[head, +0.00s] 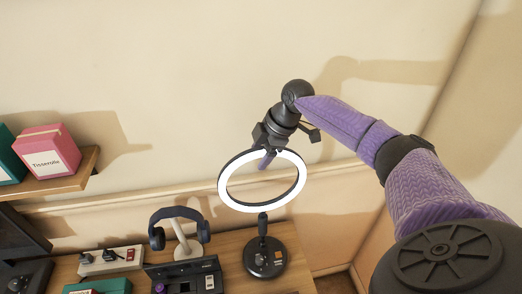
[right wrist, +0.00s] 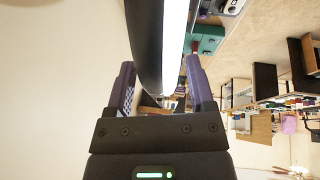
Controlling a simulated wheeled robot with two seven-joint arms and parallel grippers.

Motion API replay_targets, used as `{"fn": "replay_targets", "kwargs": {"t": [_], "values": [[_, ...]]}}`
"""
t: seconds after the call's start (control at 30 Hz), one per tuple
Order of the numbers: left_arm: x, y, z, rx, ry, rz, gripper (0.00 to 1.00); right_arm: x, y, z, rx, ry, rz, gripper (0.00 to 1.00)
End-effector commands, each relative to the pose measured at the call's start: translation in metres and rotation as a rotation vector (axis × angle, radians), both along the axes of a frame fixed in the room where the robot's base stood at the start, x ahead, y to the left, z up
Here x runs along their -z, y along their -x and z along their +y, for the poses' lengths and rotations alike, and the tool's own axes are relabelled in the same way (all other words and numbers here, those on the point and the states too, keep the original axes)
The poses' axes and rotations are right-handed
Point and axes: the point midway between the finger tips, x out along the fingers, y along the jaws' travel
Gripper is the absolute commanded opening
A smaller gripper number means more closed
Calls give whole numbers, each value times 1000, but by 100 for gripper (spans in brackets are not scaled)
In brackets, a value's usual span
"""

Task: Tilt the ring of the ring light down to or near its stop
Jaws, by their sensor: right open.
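The ring light stands on the desk, with a round black base (head: 264,260) and a short dark stem. Its lit white ring (head: 262,207) is tilted and shows as a wide ellipse in the head view. My right gripper (head: 267,156) is at the ring's upper edge, with one purple finger showing through the opening. In the right wrist view the ring's black shell and lit face (right wrist: 174,45) run between the two open fingers (right wrist: 160,85). I cannot tell whether either finger touches it. My left gripper is out of view.
Headphones on a stand (head: 181,234) are left of the ring light, near a power strip (head: 110,259) and a dark desk box (head: 184,277).

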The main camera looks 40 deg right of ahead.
Motion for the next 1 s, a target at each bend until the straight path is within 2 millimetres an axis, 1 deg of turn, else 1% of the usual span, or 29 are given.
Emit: {"fn": "replay_targets", "kwargs": {"t": [0.17,0.27,0.3,0.37,0.4,0.5,1.0], "values": [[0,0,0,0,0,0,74,0,0,0,0,0,0,69],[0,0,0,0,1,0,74,0,0,0,0,0,0,50],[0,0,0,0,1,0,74,0,0,0,0,0,0,42],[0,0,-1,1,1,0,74,0,0,0,0,0,0,29],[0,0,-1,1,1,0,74,0,0,0,0,0,0,20],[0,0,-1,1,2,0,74,0,0,0,0,0,0,0],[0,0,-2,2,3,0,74,-1,0,0,-1,0,0,0]]}}
